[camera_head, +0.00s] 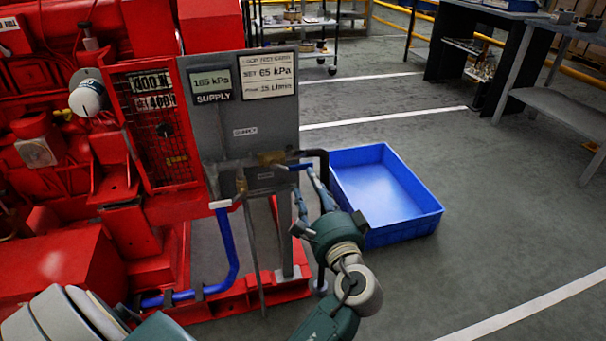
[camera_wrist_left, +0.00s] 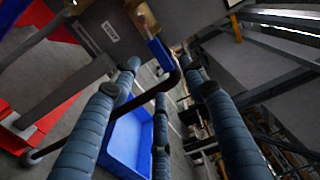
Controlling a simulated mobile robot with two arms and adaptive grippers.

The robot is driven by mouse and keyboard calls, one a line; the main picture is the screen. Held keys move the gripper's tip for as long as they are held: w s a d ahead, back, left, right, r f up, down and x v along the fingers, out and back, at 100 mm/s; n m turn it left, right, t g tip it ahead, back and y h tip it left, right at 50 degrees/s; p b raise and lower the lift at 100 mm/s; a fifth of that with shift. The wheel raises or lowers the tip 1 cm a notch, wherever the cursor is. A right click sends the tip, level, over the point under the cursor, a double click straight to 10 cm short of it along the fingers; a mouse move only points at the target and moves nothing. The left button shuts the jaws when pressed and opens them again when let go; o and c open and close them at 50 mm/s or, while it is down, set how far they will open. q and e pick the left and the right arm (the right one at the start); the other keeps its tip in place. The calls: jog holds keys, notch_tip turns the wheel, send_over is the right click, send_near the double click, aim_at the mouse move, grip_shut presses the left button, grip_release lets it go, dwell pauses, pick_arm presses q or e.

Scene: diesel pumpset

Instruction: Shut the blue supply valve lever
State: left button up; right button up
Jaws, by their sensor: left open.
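The blue supply valve lever (camera_head: 299,167) sticks out to the right from a brass valve (camera_head: 272,158) below the SUPPLY label on the grey panel. In the left wrist view the lever (camera_wrist_left: 159,52) shows between the upper fingertips, with the brass valve (camera_wrist_left: 143,18) behind it. My left gripper (camera_head: 308,181) is open, its fingers pointing up at the lever from below right. I cannot tell whether a finger touches the lever. A panel display (camera_head: 212,84) reads 165 kPa SUPPLY. A card (camera_head: 269,76) reads SET 65 kPa. My right gripper is not in view.
A black bent pipe (camera_head: 323,163) runs close beside the lever and fingers. A blue crate (camera_head: 425,222) stands on the floor to the right. A blue pipe (camera_head: 228,250) and red machinery (camera_head: 60,265) are on the left.

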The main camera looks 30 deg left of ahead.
aim_at(303, 169)
pick_arm(q)
jog(key=x, duration=0.7)
jog(key=shift+w+b, duration=0.2)
jog(key=shift+b, duration=0.1)
jog(key=shift+w+a+f, duration=0.1)
jog(key=shift+w+a, duration=0.25)
jog(key=shift+a, duration=0.1)
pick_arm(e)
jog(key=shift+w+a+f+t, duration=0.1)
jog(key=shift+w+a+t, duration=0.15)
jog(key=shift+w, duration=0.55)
pick_arm(q)
grip_shut()
